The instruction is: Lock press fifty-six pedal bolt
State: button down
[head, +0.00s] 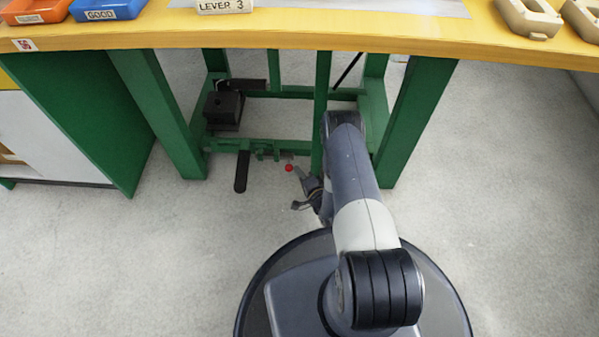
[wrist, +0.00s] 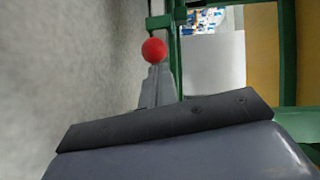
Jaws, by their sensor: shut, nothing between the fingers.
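The pedal bolt's red ball knob (head: 289,168) shows low on the green press frame, just right of the black pedal (head: 241,172). The bolt's bar and brackets (head: 262,151) are small, and I cannot tell how the bolt sits. My gripper (head: 300,176) is low beside the knob, on its right in the head view. In the wrist view the red knob (wrist: 154,51) stands right at the tips of my shut grey fingers (wrist: 156,78). The fingers hold nothing. I cannot tell whether they touch the knob.
Green legs (head: 417,115) stand on both sides under the yellow bench top (head: 300,35). A dark block (head: 224,110) sits on the frame behind the pedal. A green and white cabinet (head: 70,125) is at the left. The grey floor (head: 150,260) in front is clear.

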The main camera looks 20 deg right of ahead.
jog(key=w+a, duration=0.2)
jog(key=a, duration=0.5)
jog(key=shift+w, duration=0.2)
jog(key=shift+a, duration=0.15)
